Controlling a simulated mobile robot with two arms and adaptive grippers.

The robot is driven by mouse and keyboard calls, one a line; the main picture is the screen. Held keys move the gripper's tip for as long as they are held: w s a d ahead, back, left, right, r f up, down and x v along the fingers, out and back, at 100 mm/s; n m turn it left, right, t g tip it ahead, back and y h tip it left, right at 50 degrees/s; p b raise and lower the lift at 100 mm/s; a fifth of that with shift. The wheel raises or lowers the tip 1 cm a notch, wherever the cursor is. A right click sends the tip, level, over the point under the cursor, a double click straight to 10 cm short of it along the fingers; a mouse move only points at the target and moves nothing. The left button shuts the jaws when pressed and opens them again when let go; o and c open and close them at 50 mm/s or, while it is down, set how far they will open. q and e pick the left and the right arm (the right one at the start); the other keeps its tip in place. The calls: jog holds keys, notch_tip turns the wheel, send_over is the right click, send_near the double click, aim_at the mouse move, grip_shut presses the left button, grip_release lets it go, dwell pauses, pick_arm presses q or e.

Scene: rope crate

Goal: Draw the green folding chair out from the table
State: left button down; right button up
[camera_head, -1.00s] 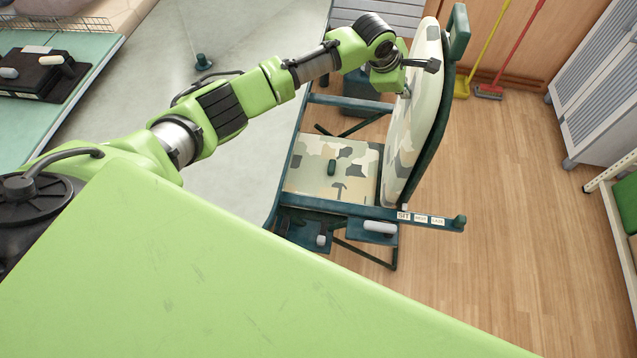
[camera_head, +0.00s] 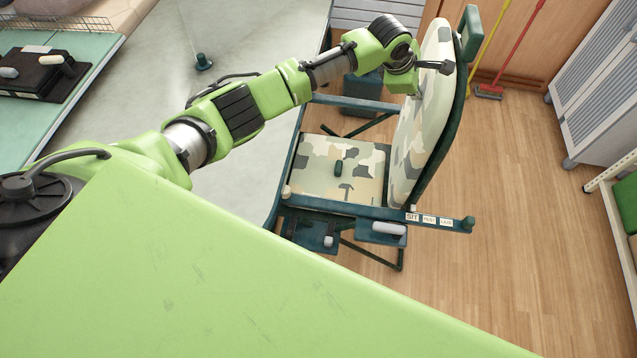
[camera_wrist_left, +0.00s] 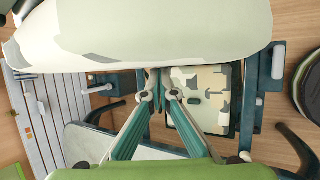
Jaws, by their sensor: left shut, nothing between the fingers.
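The green folding chair (camera_head: 340,169) has a camouflage-patterned seat and a tall padded backrest (camera_head: 425,115) in a dark green frame. The backrest and seat also show in the left wrist view, the backrest large (camera_wrist_left: 150,35) across the top. My left gripper (camera_head: 436,67) is at the upper part of the backrest, on its seat side. Its fingers (camera_wrist_left: 160,96) are shut with nothing between them; in the head view I cannot tell whether they touch the padding. The pale grey table (camera_head: 262,50) lies left of the chair. My right gripper is out of view.
Bare wooden floor (camera_head: 520,200) is clear right of the chair. A yellow broom and a red broom (camera_head: 515,50) lean at the back wall. A grey cabinet (camera_head: 600,90) and a shelf rack (camera_head: 615,185) stand at the right.

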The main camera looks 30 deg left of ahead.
pick_arm(q)
jog(key=w+d+b, duration=0.1)
jog(key=w+d, duration=0.1)
jog(key=d, duration=0.5)
jog(key=shift+d+r+b, duration=0.25)
jog(key=shift+d+b, duration=0.05)
jog(key=shift+d, duration=0.1)
dwell(0.5)
jog(key=shift+d, duration=0.1)
jog(key=w+d+b, duration=0.2)
jog(key=d+b, duration=0.5)
jog(key=d, duration=0.1)
jog(key=shift+w+d+b, duration=0.2)
jog(key=shift+w+b, duration=0.05)
jog(key=shift+b, duration=0.1)
dwell(1.1)
